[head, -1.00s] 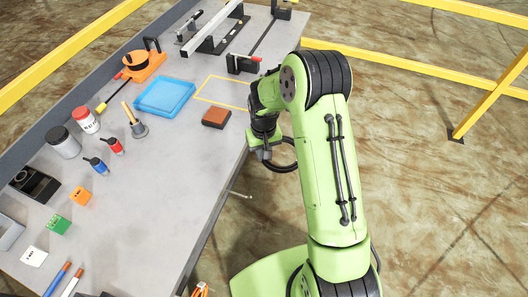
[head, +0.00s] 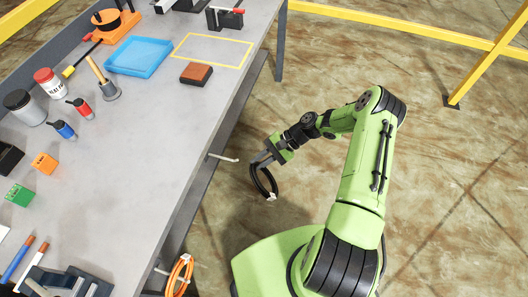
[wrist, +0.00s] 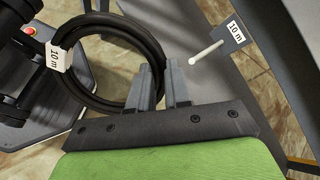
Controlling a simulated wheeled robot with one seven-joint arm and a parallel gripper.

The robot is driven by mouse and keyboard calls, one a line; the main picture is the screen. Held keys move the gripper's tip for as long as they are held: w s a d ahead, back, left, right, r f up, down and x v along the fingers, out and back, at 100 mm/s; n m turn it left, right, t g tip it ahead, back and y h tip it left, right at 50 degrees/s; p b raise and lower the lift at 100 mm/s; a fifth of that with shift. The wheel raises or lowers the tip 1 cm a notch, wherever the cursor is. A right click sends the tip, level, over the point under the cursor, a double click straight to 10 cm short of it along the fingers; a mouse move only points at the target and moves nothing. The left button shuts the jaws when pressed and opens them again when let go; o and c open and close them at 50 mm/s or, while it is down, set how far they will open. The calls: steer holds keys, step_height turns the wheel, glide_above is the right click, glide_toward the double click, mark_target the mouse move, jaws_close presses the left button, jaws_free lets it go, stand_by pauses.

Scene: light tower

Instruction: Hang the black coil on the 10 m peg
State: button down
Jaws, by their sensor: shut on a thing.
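The black coil (head: 263,182) hangs from my gripper (head: 263,160) beside the bench front in the head view. In the wrist view the black coil (wrist: 104,62) carries a white 10 m tag (wrist: 57,58). My gripper (wrist: 160,82) is shut on the coil's side. The 10 m peg (wrist: 207,53) is a white rod on a grey plate labelled 10 m (wrist: 235,29), to the right of the jaws. In the head view the peg (head: 222,157) sticks out from the bench front, left of the gripper. Coil and peg are apart.
An orange coil (head: 180,275) hangs on another peg lower on the bench front. The grey bench (head: 150,120) holds a blue tray (head: 139,57), a brown block (head: 196,73), bottles and tools. The floor to the right is clear; a yellow railing (head: 400,28) stands beyond.

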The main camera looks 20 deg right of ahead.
mark_target(259, 162)
steer(key=f+m+t+y+b, duration=0.1)
steer(key=t, duration=0.1)
steer(key=d+f+m+t+y+b, duration=0.1)
steer(key=m+t, duration=0.1)
steer(key=w+f+m+t+y+b, duration=0.1)
steer(key=t+b, duration=0.1)
steer(key=shift+d+f+m+y, duration=0.1)
steer(key=shift+d+m+y, duration=0.2)
steer(key=shift+y, duration=0.1)
steer(key=d+m+t, duration=0.1)
steer(key=w+d+r+t+b, duration=0.1)
steer(key=t, duration=0.1)
steer(key=d+m+t+b, duration=0.1)
steer(key=shift+w+r+m+t, duration=0.15)
steer(key=shift+r+m+t, duration=0.1)
steer(key=shift+m+t, duration=0.05)
steer(key=shift+d, duration=0.1)
steer(key=w+a+f+b, duration=0.3)
steer(key=w+a, duration=0.4)
steer(key=a, duration=0.3)
steer(key=shift+a+f+b, duration=0.15)
steer(key=shift+f+b, duration=0.05)
steer(key=shift+b, duration=0.45)
